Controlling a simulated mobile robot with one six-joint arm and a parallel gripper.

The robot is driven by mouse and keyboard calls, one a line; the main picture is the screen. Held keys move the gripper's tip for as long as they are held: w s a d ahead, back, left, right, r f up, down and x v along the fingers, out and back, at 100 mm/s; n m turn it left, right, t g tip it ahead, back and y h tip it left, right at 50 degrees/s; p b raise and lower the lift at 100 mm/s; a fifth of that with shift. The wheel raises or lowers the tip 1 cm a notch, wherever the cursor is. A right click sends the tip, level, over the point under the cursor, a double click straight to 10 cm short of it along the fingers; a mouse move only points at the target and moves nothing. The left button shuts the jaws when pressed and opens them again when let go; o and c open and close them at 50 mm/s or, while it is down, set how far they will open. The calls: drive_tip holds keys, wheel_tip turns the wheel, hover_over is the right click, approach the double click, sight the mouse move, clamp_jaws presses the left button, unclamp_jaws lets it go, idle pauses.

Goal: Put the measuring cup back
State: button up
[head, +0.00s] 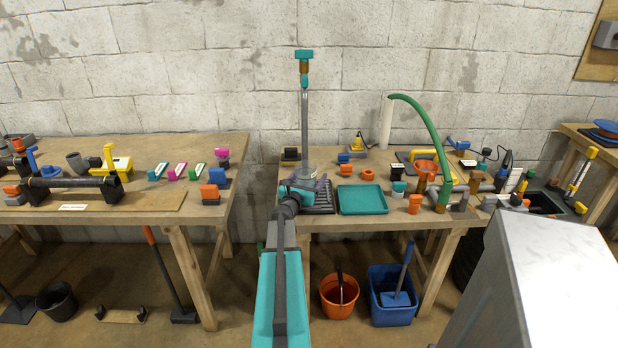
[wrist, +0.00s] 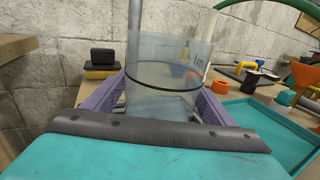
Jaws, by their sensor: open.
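The measuring cup (wrist: 160,75) is clear, with a dark ring around it and part of a printed mark at its right side. It looks upright. In the head view the cup (head: 309,170) shows faintly at the left of the right-hand bench, in front of a tall clear tube. My gripper (wrist: 160,100) is open, with one purple finger on each side of the cup. I cannot tell whether the fingers touch it. In the head view my gripper (head: 306,186) is over a dark ribbed tray (head: 324,201). The cup's base is hidden behind my gripper.
The tall tube (head: 304,115) with a teal top rises close behind the cup. A teal tray (head: 362,199) lies just right of the ribbed tray. Black and yellow blocks (wrist: 102,63) stand to the left. Orange fittings and a green hose (head: 430,125) crowd the bench further right.

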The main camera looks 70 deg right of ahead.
sight(305, 184)
drive_tip(key=shift+s+a+f+b, duration=0.15)
drive_tip(key=shift+a+b, duration=0.4)
drive_tip(key=shift+a, duration=2)
drive_tip(key=shift+a+b, duration=0.5)
drive_tip(key=shift+a, duration=3.85)
